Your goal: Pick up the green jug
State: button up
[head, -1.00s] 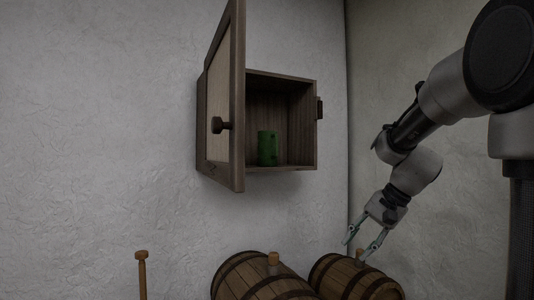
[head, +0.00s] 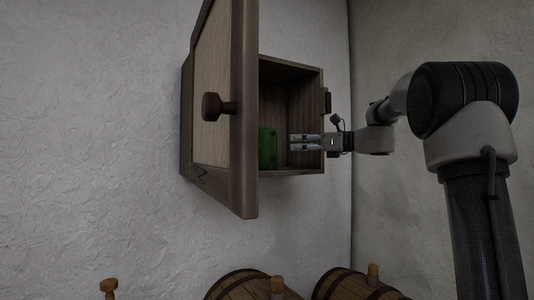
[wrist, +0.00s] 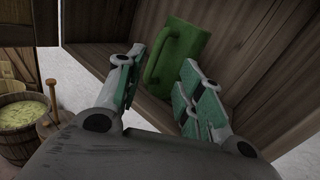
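The green jug (head: 268,147) stands inside the open wooden wall cabinet (head: 291,172), on its floor, partly hidden by the cabinet door in the head view. In the wrist view the jug (wrist: 178,57) shows its handle, which faces left. My gripper (head: 291,143) points left at the cabinet's opening, with its fingertips a short way to the right of the jug. In the wrist view the fingers of my gripper (wrist: 162,78) are spread apart, with the jug beyond and between them. Nothing is held.
The cabinet door (head: 221,110) with a round knob hangs open at the left. Barrels (head: 240,287) stand below, with wooden taps. A bucket (wrist: 22,122) of pale contents shows at the lower left in the wrist view. The cabinet walls are close around the gripper.

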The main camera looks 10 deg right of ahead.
aim_at(278, 153)
jog(key=shift+m, duration=0.4)
jog(key=x, duration=0.7)
jog(key=shift+a, duration=0.55)
grip_shut()
jog(key=shift+r, duration=0.1)
